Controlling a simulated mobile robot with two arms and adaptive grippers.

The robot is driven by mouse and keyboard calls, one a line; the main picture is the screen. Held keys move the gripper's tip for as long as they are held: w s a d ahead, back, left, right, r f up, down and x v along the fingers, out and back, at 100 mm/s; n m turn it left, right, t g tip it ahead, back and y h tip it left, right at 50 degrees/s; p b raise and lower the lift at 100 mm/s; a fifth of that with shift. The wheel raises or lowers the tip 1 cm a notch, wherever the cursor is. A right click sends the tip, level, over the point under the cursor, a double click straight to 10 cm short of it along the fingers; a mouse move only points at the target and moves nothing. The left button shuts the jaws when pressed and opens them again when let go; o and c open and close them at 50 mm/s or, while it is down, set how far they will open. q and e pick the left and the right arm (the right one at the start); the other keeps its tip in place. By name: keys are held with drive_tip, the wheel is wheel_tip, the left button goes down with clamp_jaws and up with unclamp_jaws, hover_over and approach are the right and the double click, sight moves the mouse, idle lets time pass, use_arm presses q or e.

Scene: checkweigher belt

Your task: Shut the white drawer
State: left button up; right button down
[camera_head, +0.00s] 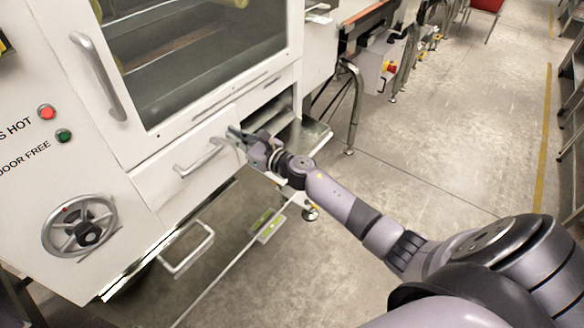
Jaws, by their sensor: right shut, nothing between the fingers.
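The white drawer (165,168) is in the white machine's front, below the glass window. Its bar handle (200,158) faces me. I cannot tell for certain how far the drawer stands out. My right gripper (238,136) is shut and empty at the right end of the drawer front, to the right of the handle. The fingers overlap that end in the picture; I cannot tell whether they touch it. The gripper hides part of the drawer's right edge. My left gripper is out of view.
A dark opening (280,108) and a flat metal ledge (307,136) lie right of the drawer. A lower loop handle (187,248) hangs below. A handwheel (80,226) and red and green buttons sit at left. The floor (430,120) at right is clear.

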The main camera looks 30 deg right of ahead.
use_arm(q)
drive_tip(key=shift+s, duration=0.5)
use_arm(e)
drive_tip(key=shift+w+r, duration=0.15)
drive_tip(key=shift+r, duration=0.2)
